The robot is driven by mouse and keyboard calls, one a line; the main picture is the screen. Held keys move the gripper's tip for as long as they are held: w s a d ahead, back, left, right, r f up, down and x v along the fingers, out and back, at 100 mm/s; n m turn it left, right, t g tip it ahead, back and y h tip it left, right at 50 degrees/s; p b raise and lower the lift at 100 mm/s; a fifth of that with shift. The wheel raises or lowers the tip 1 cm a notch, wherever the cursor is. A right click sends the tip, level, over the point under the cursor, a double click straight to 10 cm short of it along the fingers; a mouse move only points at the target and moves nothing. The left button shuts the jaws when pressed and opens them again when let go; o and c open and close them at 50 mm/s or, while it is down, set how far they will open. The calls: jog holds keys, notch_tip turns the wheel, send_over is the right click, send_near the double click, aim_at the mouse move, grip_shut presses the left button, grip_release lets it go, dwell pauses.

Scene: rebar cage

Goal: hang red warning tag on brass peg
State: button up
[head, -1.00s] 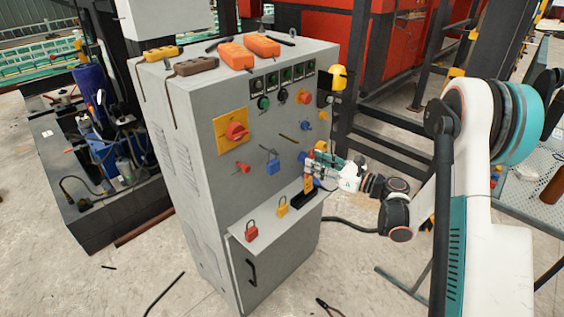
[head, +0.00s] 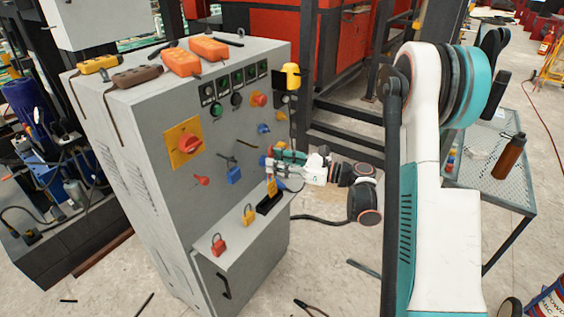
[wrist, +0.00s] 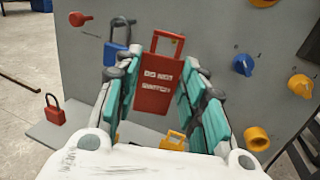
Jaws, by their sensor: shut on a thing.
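The red warning tag (wrist: 157,90) has white lettering and an open loop at its top. It fills the middle of the wrist view, upright between my fingers. My gripper (wrist: 160,97) is shut on its sides. In the head view my gripper (head: 269,163) is in front of the grey cabinet face, right of the blue padlock (head: 233,174). A thin brownish rod (head: 247,143) on the face, above and left of my gripper, may be the brass peg; it is too small to be sure. I see no clear gap between tag and face.
The shelf (head: 231,240) below holds a red padlock (head: 218,244), a yellow padlock (head: 249,214) and a black tray (head: 268,204).

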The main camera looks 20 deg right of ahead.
jog(key=w+a+f, duration=0.1)
jog(key=w+a, duration=0.3)
jog(key=w, duration=0.2)
jog(key=shift+a, duration=0.25)
dwell(0.7)
jog(key=shift+w, duration=0.1)
dwell(0.5)
jog(key=o, duration=0.9)
